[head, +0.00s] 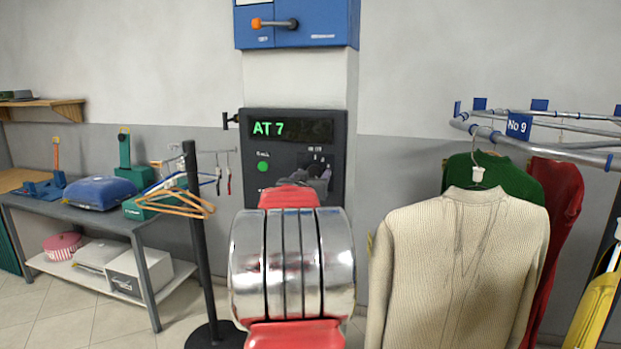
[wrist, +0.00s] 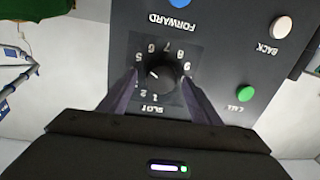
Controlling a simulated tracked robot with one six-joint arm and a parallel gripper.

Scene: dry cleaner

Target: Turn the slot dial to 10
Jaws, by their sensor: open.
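The slot dial (wrist: 162,72) is a round black knob on the dark control panel (wrist: 205,35), ringed by white numbers that appear upside down in the wrist view. A small white mark shows on the knob's left part; I cannot tell exactly which number it points at. My gripper (wrist: 160,80) is open, with one finger on each side of the knob; contact is not clear. In the head view, the dark gripper (head: 318,178) is at the panel's lower right and largely covers the dial. The panel display (head: 268,129) reads "AT 7" in green.
A green button (wrist: 246,93), a pale BACK button (wrist: 281,27) and a blue FORWARD button (wrist: 178,4) are near the dial. A blue box (head: 300,25) with an orange-tipped lever is above. A garment rail (head: 570,145) marked "No 9" stands right; a hanger stand (head: 197,240) stands left.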

